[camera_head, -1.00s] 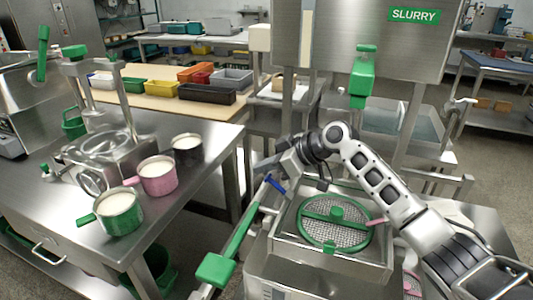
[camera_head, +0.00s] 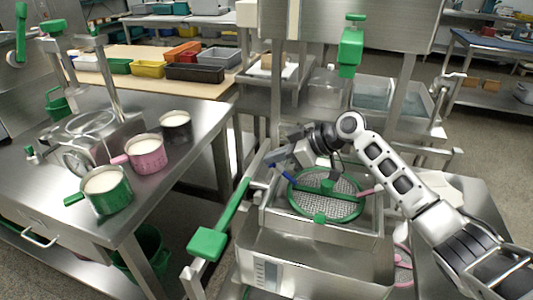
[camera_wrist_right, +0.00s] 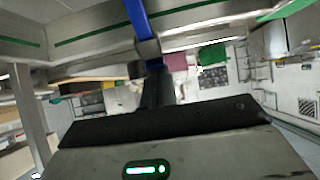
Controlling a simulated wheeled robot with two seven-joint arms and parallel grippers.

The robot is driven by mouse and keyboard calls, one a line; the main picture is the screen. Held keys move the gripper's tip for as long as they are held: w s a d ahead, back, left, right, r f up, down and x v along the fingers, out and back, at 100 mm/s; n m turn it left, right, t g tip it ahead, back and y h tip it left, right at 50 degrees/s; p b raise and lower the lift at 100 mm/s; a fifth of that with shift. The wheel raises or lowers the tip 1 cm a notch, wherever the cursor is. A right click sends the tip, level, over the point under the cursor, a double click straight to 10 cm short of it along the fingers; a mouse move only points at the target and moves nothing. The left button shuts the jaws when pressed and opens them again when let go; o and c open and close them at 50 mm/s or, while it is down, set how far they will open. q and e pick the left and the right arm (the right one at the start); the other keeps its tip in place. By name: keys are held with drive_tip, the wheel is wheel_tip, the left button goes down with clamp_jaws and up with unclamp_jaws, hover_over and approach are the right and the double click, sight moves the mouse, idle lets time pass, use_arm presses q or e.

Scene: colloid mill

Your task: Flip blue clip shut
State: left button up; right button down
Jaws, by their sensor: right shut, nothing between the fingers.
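The blue clip (camera_head: 281,172) is a small lever at the left rim of the steel box that holds the round green-rimmed sieve (camera_head: 345,206). In the head view it slants down to the right. My right gripper (camera_head: 276,158) is shut and empty, just above the clip. In the right wrist view the blue clip (camera_wrist_right: 137,17) runs up from the shut fingertips (camera_wrist_right: 152,62). They look very close; I cannot tell if they touch. The gripper partly hides the clip's lower part there. My left gripper is not in view.
A long green-handled lever (camera_head: 207,243) stands left of the sieve box. A pink clip (camera_head: 368,190) is at the sieve's right. The left table (camera_head: 160,208) holds a green cup (camera_head: 107,190), a pink cup (camera_head: 147,154) and a dark cup (camera_head: 176,128).

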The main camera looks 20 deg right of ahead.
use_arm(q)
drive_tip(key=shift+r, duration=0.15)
use_arm(e)
drive_tip(key=shift+d+f, duration=0.1)
drive_tip(key=shift+f, duration=0.1)
drive_tip(key=shift+r, duration=0.15)
drive_tip(key=r, duration=0.1)
drive_tip(key=a+r+p, duration=0.1)
drive_tip(key=w+r+p, duration=0.1)
drive_tip(key=shift+a+r, duration=0.15)
drive_tip(key=shift+r, duration=0.1)
wheel_tip(320, 180, up, 4)
hover_over(292, 179)
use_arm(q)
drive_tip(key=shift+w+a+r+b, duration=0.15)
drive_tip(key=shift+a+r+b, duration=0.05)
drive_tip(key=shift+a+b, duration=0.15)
use_arm(e)
drive_tip(key=shift+s+d+r, duration=0.3)
drive_tip(key=shift+d, duration=0.05)
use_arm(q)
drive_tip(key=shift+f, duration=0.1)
